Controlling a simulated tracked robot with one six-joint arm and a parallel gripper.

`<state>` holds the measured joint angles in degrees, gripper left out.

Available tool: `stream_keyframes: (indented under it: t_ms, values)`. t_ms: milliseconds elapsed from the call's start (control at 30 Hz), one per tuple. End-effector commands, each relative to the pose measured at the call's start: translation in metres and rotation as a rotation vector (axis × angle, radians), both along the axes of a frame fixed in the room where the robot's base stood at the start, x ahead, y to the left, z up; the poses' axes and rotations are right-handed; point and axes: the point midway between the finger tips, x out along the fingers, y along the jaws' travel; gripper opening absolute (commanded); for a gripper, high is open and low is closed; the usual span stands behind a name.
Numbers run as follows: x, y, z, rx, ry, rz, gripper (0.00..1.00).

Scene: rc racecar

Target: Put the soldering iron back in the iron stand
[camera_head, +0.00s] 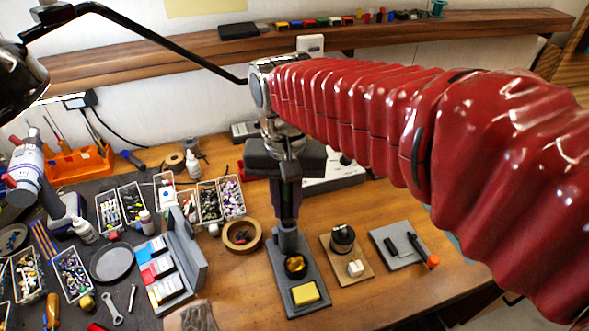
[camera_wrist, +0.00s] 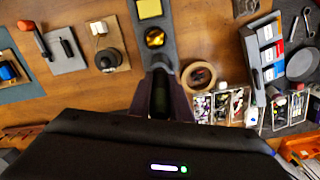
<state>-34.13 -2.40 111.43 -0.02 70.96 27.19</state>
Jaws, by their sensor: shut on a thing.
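The iron stand (camera_head: 281,285) is a grey base on the wooden bench, with a yellow sponge (camera_head: 305,293) and a cup of brass wool (camera_head: 295,265). A grey upright holder (camera_head: 288,240) rises at its rear end. My gripper (camera_head: 289,215) points down directly above this holder. It is shut on the soldering iron, which is mostly hidden between the dark fingers. In the wrist view, the fingers (camera_wrist: 160,97) line up with the stand (camera_wrist: 168,18) and its brass wool (camera_wrist: 155,38). I cannot tell how deep the iron's tip sits in the holder.
A tape roll (camera_head: 242,236) lies close left of the stand. A wooden pad with a dark spool (camera_head: 342,238) and a grey pad with an orange-ended tool (camera_head: 420,249) lie to the right. Parts bins (camera_head: 209,203) stand behind left. The front bench is fairly clear.

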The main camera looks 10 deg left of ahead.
Motion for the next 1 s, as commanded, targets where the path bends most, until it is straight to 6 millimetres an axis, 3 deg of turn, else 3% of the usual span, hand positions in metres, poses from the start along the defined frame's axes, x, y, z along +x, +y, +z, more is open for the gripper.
stream_keyframes:
  t_ms: [1000]
  values:
    - [0.000, 0.000, -0.016, 0.000, -0.001, 0.000, 0.00]
